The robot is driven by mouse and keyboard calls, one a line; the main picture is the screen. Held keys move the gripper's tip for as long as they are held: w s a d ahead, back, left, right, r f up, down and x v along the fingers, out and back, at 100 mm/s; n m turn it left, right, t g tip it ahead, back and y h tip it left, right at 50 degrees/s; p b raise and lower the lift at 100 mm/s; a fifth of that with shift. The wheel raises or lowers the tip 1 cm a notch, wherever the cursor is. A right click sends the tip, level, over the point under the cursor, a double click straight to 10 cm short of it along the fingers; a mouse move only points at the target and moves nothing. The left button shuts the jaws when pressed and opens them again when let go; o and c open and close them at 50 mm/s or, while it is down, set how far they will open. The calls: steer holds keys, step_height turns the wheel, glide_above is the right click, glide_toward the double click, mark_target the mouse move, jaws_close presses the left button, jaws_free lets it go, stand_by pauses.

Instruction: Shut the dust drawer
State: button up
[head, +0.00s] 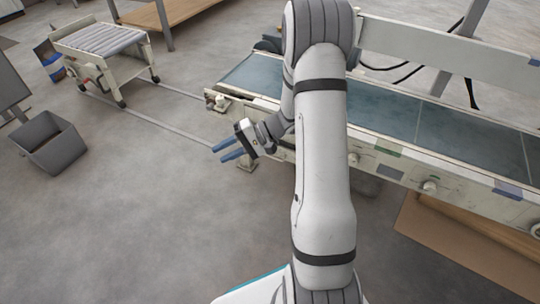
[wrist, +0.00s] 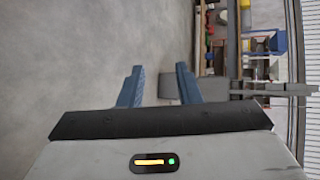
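My gripper (head: 230,149) has two blue fingers and is held out to the left of my arm, just past the near end of the conveyor. In the wrist view its fingers (wrist: 158,84) stand apart with nothing between them, so it is open and empty. I cannot make out a dust drawer in either view. My arm hides part of the conveyor's side in the head view.
A conveyor (head: 395,110) with a blue-green belt runs across to the right. A grey bin (head: 50,142) stands on the floor at left, and a roller cart (head: 103,50) is behind it. A wooden platform (head: 440,240) lies at lower right. The floor (head: 130,230) at lower left is clear.

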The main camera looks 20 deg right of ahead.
mark_target(286, 154)
steer(key=w+d+f+m+t+b, duration=0.1)
steer(key=w+d+f+m+t, duration=0.2)
steer(key=w+d+f+t, duration=0.25)
steer(key=w+d+f+m+t+b, duration=0.1)
steer(key=w+d+f+m+t, duration=0.15)
steer(key=d+f+t, duration=0.5)
steer(key=d+f+m+t+h+b, duration=0.1)
steer(key=d+f+m+t+h, duration=0.1)
steer(key=d+f+h, duration=0.45)
steer(key=d+f+m+t+h, duration=0.1)
steer(key=d+f+m+h, duration=0.15)
steer(key=f, duration=0.65)
steer(key=shift+n+y, duration=0.3)
steer(key=b+x, duration=0.1)
steer(key=x, duration=0.1)
steer(key=b+x, duration=0.1)
steer(key=x, duration=0.1)
steer(key=d+x, duration=0.1)
steer(key=x, duration=0.2)
steer(key=shift+w+r+b, duration=0.1)
steer(key=shift+r+b, duration=0.2)
steer(key=shift+b, duration=0.1)
steer(key=shift+c, duration=0.3)
jaws_close()
